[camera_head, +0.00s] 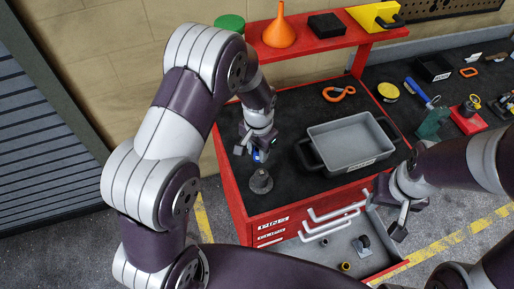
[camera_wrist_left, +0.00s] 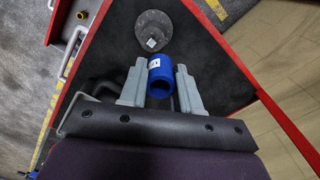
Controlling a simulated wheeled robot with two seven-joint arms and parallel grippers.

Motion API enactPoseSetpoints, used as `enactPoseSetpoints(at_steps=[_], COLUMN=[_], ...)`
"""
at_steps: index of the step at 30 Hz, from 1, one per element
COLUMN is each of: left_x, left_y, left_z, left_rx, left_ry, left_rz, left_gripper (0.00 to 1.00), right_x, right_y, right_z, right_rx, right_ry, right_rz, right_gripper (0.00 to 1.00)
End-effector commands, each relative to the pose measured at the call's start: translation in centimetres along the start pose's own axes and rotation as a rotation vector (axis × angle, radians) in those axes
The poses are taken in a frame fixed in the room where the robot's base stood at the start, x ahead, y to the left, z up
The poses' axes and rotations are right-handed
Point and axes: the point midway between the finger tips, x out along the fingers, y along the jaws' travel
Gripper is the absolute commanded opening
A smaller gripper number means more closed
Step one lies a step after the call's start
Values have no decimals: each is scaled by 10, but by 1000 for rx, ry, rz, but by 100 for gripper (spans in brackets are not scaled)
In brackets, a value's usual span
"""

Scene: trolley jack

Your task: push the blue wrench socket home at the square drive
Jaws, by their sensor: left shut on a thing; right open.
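My left gripper (camera_head: 254,149) is shut on the blue wrench socket (camera_head: 259,156), just above the dark grey cone-shaped stand (camera_head: 261,183) on the trolley top. In the left wrist view the blue socket (camera_wrist_left: 160,78) sits between the two grey fingers of the left gripper (camera_wrist_left: 160,88). The square drive (camera_wrist_left: 151,43) shows as a small light square on the round stand (camera_wrist_left: 155,22), a little beyond the socket. The socket looks apart from the drive. My right gripper (camera_head: 392,208) is open and empty, over the trolley's right front corner.
A grey tray (camera_head: 322,134) with black handles stands right of the stand on the red trolley (camera_head: 232,190). An orange carabiner (camera_head: 338,93) lies behind it. An open drawer (camera_head: 378,255) with loose parts sticks out in front. The black top around the stand is clear.

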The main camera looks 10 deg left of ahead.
Motion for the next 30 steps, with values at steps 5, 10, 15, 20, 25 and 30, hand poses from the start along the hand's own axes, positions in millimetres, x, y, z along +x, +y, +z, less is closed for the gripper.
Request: enactPoseSetpoints(at_steps=[5,10,15,20,25,30], left_x=[0,-2,10,28,49,58], left_y=[0,0,0,0,0,0], left_z=[-1,-1,-1,-1,-1,-1], left_rx=[10,16,19,19,19,19], left_ry=[3,3,3,4,3,3], left_rz=[-1,-1,-1,-1,-1,-1], left_gripper=[0,0,0,0,0,0], right_x=[0,-2,7,20,34,40], right_y=[0,0,0,0,0,0], right_z=[0,0,1,2,4,5], right_rx=[0,0,0,0,0,0], right_ry=[1,1,1,1,1,1], right_rz=[0,0,0,0,0,0], right_gripper=[43,43,43,43,43,43])
